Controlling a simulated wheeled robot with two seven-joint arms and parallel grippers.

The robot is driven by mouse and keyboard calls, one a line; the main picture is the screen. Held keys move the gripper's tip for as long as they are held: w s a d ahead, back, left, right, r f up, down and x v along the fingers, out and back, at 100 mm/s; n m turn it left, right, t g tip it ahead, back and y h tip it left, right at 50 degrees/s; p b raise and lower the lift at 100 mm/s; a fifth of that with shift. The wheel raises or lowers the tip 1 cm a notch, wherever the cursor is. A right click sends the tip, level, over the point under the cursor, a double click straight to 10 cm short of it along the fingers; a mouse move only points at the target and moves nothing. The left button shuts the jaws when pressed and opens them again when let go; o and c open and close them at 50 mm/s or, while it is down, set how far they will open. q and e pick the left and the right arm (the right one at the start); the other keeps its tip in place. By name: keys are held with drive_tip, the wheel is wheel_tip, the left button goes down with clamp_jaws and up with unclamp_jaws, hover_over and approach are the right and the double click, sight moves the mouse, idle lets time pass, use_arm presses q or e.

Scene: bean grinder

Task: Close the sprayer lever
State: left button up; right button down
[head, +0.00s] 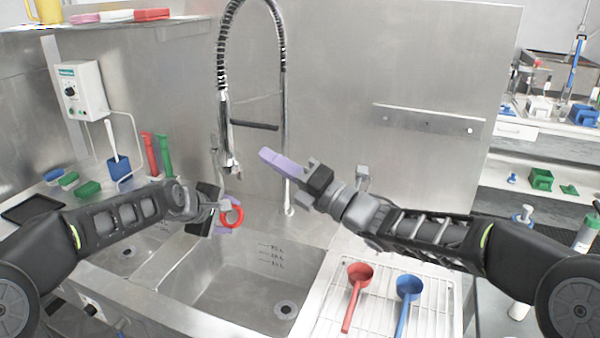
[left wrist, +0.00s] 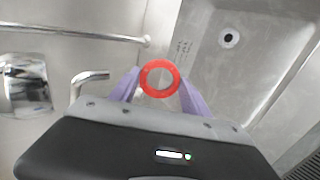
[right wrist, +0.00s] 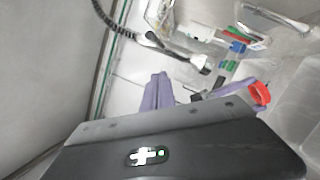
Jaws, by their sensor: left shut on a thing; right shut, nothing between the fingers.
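The chrome sprayer (head: 229,155) hangs from a coiled spring hose (head: 222,60) above the sink. It also shows in the right wrist view (right wrist: 200,62). A thin lever seems to run along its left side, but its position is too small to tell. My left gripper (head: 226,226) is below the sprayer, apart from it, shut on a red ring (left wrist: 160,62). The ring stands between its lilac fingertips; its hole shows clearly in the left wrist view. My right gripper (head: 268,154) is shut and empty, right of the sprayer and in front of the faucet post, with its fingers pointing toward the sprayer.
The steel sink (head: 240,290) lies below both grippers. A drying rack (head: 385,310) at right holds a red scoop (head: 357,280) and a blue scoop (head: 408,288). A dark bar (head: 255,125) joins hose and post. Brushes and a control box (head: 80,88) are at left.

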use_arm(q)
drive_tip(key=shift+d, duration=0.1)
use_arm(e)
drive_tip(key=v, duration=0.6)
drive_tip(key=shift+s+d+r, duration=0.3)
drive_tip(key=shift+d, duration=0.1)
use_arm(q)
drive_tip(key=shift+s, duration=0.1)
use_arm(e)
drive_tip(key=shift+f, duration=0.1)
